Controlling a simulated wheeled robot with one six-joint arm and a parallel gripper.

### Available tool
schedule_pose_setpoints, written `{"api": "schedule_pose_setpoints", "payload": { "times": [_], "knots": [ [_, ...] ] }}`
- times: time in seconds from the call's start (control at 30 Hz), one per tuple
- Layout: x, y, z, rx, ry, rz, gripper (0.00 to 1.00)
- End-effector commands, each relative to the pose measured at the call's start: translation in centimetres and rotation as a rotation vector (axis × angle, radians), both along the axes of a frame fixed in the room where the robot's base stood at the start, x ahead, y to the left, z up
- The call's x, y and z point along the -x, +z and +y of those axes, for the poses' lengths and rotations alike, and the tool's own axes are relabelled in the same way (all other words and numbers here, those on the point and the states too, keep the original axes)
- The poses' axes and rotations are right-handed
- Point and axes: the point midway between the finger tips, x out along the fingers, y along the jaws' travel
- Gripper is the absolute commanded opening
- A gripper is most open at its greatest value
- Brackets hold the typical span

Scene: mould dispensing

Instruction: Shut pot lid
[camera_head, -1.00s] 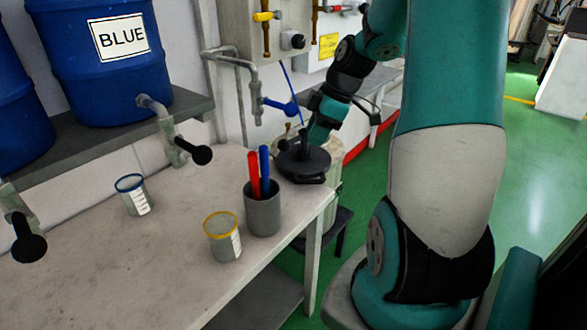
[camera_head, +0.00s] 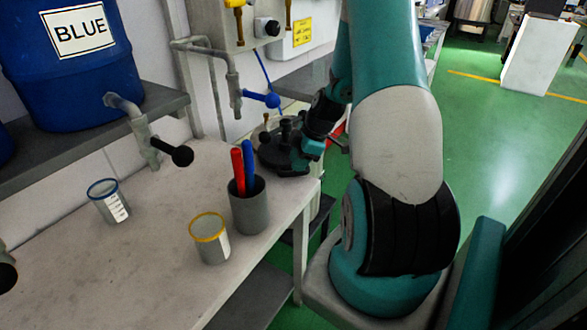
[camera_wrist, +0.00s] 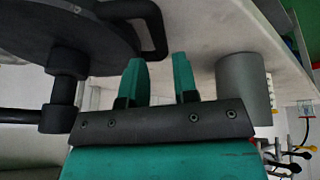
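The pot's dark round lid (camera_head: 275,158) is at the far end of the table in the head view, with a knob on top. It looks roughly level, but its seating on the pot cannot be told. In the head view my gripper (camera_head: 309,150) is at the lid's right side.
A grey cup (camera_head: 250,211) with red and blue pens stands near the lid; it also shows in the wrist view (camera_wrist: 245,85). Yellow-rimmed (camera_head: 211,243) and blue-rimmed (camera_head: 110,203) beakers stand on the table (camera_head: 120,270). A blue-handled tap (camera_head: 262,99) hangs close behind the lid.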

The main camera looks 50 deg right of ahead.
Motion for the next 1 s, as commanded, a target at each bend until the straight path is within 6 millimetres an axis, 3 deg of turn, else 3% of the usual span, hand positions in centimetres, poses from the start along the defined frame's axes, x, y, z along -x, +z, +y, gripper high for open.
{"api": "schedule_pose_setpoints", "payload": {
  "times": [0.2, 0.6, 0.73, 1.0],
  "knots": [
    [-1.0, -2.7, 0.6, 0.000, -0.001, 0.000, 0.27],
    [-1.2, -3.4, 0.7, 0.001, -0.003, -0.001, 0.27],
    [-1.2, -3.3, 0.7, 0.000, -0.002, 0.000, 0.00],
    [-1.2, -3.3, 0.8, 0.000, 0.009, 0.000, 0.00]
  ]
}}
